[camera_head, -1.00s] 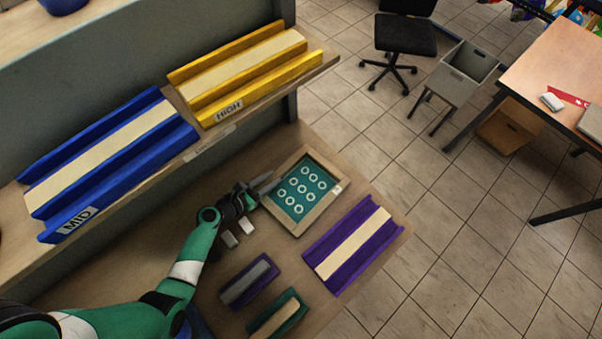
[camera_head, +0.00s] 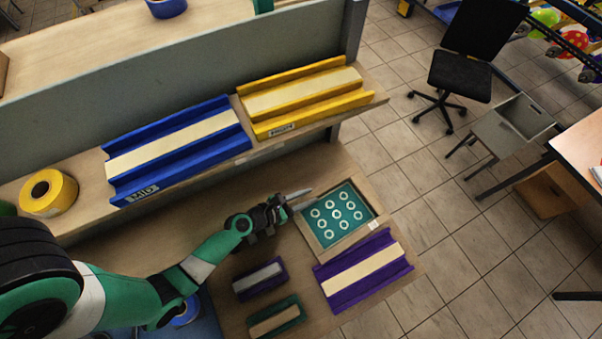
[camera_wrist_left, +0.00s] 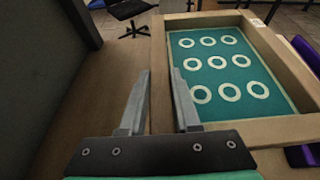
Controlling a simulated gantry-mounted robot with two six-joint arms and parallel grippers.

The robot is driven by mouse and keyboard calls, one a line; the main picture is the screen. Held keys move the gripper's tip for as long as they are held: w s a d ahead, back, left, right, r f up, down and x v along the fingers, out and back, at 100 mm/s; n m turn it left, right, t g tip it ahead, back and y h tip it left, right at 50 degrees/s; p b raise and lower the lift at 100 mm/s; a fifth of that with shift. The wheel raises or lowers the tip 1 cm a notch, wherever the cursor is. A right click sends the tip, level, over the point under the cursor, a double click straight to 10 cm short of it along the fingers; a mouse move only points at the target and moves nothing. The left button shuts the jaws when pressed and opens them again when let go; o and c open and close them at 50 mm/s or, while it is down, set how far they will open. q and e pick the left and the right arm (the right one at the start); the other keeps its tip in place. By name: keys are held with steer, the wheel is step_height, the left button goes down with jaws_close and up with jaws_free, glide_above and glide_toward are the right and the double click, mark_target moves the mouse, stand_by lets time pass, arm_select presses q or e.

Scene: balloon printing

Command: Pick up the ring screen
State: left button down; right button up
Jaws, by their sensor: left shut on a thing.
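The ring screen (camera_head: 337,215) is a wooden frame around a teal panel with rows of white rings. It lies at the right of the lower shelf in the head view, and it also shows in the left wrist view (camera_wrist_left: 285,126). My left gripper (camera_head: 303,196) is at its left edge. In the left wrist view its fingers (camera_wrist_left: 161,100) straddle the left wooden bar, shut on it. Whether the screen is off the shelf cannot be told. My right gripper is not in view.
A purple tray (camera_head: 386,242) lies close to the screen's front side. A small purple block (camera_head: 244,284) and a green block (camera_head: 261,326) lie nearer. The upper shelf with blue (camera_head: 226,117) and yellow (camera_head: 263,130) trays stands behind my arm.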

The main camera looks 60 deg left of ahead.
mark_target(330, 243)
arm_select(q)
steer(key=d+p, duration=0.2)
steer(key=d, duration=0.1)
steer(key=d+p, duration=0.1)
steer(key=d, duration=0.2)
steer(key=s+d+r+p, duration=0.1)
steer(key=d+p, duration=0.1)
steer(key=d, duration=0.1)
steer(key=shift+d+p, duration=0.1)
steer(key=shift+p, duration=0.25)
steer(key=d, duration=0.3)
steer(key=d+p, duration=0.1)
steer(key=shift+s+d+f, duration=0.15)
steer(key=shift+s+f, duration=0.15)
steer(key=shift+f, duration=0.05)
steer(key=shift+s+d, duration=0.1)
steer(key=shift+d, duration=0.5)
